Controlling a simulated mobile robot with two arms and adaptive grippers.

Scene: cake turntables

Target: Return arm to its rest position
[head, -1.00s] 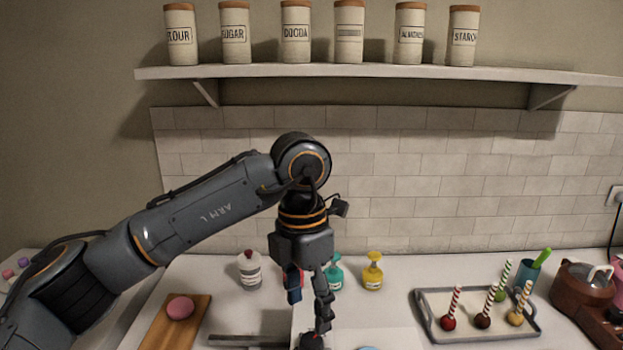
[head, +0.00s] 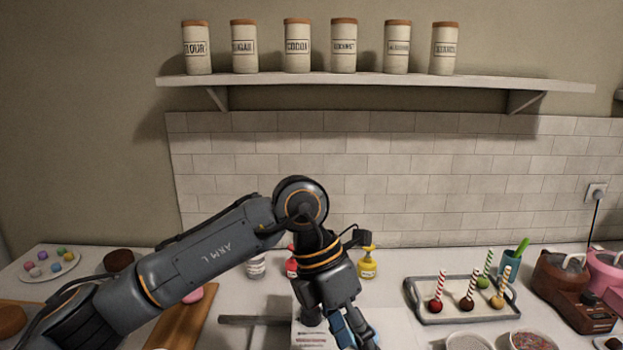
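My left arm (head: 215,245), dark grey with orange rings and marked "ARM L", reaches in from the left and bends down at the middle of the head view. My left gripper (head: 352,334) hangs at the bottom edge, over the white counter (head: 395,255). Its fingertips are cut off by the frame edge, so I cannot tell whether it is open, shut or holding anything. My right arm and gripper are not in view.
A white bottle (head: 256,267), a red bottle (head: 291,264) and a yellow bottle (head: 367,264) stand behind my arm. A tray (head: 412,292) of cake pops is at the right, beside a brown machine (head: 568,285). A wooden board (head: 180,328) lies at the left, partly behind my arm.

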